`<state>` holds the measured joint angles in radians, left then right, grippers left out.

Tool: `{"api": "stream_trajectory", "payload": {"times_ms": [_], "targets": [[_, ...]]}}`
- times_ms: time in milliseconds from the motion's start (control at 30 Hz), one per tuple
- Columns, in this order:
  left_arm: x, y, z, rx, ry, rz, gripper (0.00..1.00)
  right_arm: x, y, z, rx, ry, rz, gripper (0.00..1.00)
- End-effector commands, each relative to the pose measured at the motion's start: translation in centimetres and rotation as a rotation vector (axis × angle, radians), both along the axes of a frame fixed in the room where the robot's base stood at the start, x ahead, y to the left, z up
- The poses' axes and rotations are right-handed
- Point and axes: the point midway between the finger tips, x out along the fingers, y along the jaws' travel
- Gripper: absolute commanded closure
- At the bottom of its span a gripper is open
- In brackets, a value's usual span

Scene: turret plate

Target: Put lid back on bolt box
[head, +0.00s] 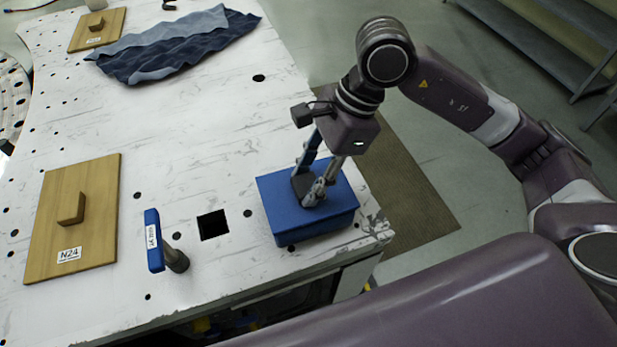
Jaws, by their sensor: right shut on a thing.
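The blue bolt box (320,231) stands on the white table near its front right corner. Its blue lid (279,193) lies over the top of the box, and no opening into the box shows. My right gripper (312,193) comes down from above and is shut on the lid, at a small dark grip near the middle of its top. The fingers hide part of that grip. I cannot tell whether the lid is fully seated. My left gripper is not in view.
A blue-headed tool (154,240) stands left of the box, beside a square hole (212,225). A wooden board labelled N24 (92,210) lies at the left. A blue cloth (180,47) and another wooden board (112,24) lie farther back. The table's middle is clear.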

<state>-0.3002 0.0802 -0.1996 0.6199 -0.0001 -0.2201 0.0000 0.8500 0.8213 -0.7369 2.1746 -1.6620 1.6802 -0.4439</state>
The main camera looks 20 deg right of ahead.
Motion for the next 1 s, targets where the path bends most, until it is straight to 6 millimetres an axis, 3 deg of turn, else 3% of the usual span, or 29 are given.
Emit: {"api": "stream_trajectory", "payload": {"times_ms": [1000], "targets": [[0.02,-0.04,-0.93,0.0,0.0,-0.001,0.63,-0.01,0.02,-0.2,0.001,0.0,0.0,1.0]]}}
